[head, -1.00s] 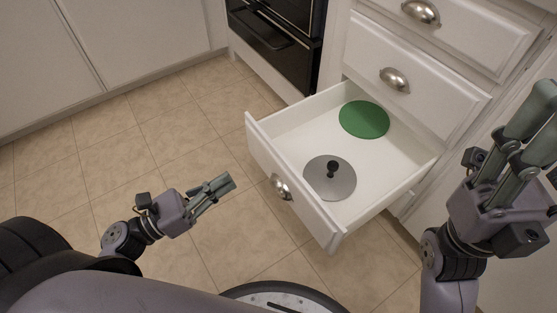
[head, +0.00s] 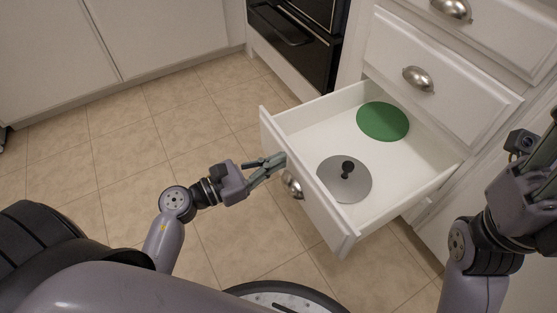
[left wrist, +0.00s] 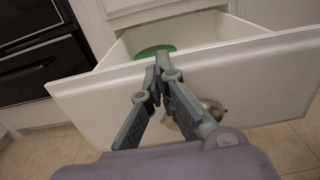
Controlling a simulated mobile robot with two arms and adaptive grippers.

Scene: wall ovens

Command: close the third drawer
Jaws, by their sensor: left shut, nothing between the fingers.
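The third drawer (head: 300,200) is a white drawer pulled out of the cabinet, with a metal cup handle (head: 291,184) on its front. It holds a grey round lid (head: 355,187) with a black knob and a green disc (head: 383,122). My left gripper (head: 282,160) is shut and empty, with its fingertips at the drawer front, just above and left of the handle. In the left wrist view the fingertips (left wrist: 158,70) overlap the drawer front's upper edge; I cannot tell whether they touch. My right gripper (head: 545,165) is at the right edge, partly cut off.
Two closed drawers with cup handles sit above the open one, the nearer being the second drawer (head: 440,85). A black wall oven (head: 300,40) is left of the drawers. The tiled floor (head: 110,165) on the left is clear.

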